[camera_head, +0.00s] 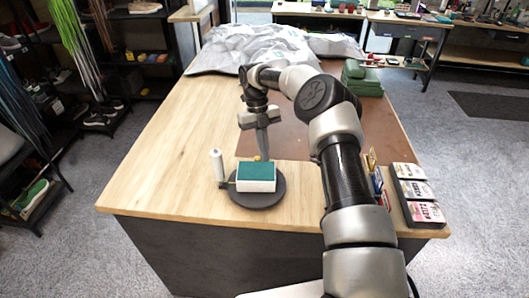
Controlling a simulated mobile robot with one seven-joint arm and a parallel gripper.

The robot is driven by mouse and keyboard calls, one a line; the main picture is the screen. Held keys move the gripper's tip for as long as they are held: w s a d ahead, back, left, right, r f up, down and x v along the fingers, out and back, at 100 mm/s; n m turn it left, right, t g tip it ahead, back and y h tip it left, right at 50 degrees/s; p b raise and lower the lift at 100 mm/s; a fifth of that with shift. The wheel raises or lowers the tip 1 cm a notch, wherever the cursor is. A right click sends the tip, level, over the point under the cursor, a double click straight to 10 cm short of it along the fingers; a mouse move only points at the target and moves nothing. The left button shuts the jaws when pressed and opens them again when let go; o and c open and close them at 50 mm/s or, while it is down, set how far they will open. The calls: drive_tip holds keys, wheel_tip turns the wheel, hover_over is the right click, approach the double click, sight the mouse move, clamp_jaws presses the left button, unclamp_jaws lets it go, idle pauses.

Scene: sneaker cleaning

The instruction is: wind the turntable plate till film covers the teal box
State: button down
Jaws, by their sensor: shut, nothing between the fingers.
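The teal box (256,171), teal on top with white sides, sits on the dark round turntable plate (270,198) near the table's front edge. A white upright film roll (218,165) stands at the left edge of the plate, close to the box. I cannot make out any film on the box at this size. My gripper (263,155) points down just behind the box, its fingers shut and empty. Whether the fingertips touch the box or the plate is hard to tell.
A brown mat (300,140) lies behind the plate. Grey crumpled sheeting (255,48) covers the table's far end, and folded green cloths (362,78) lie at the right. A card rack (416,194) stands at the right front edge. The wooden table (165,150) is clear at left.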

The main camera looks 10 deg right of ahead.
drive_tip(key=p+v, duration=0.2)
drive_tip(key=v, duration=0.5)
drive_tip(key=shift+r+p, duration=0.2)
drive_tip(key=shift+p, duration=0.1)
idle(0.8)
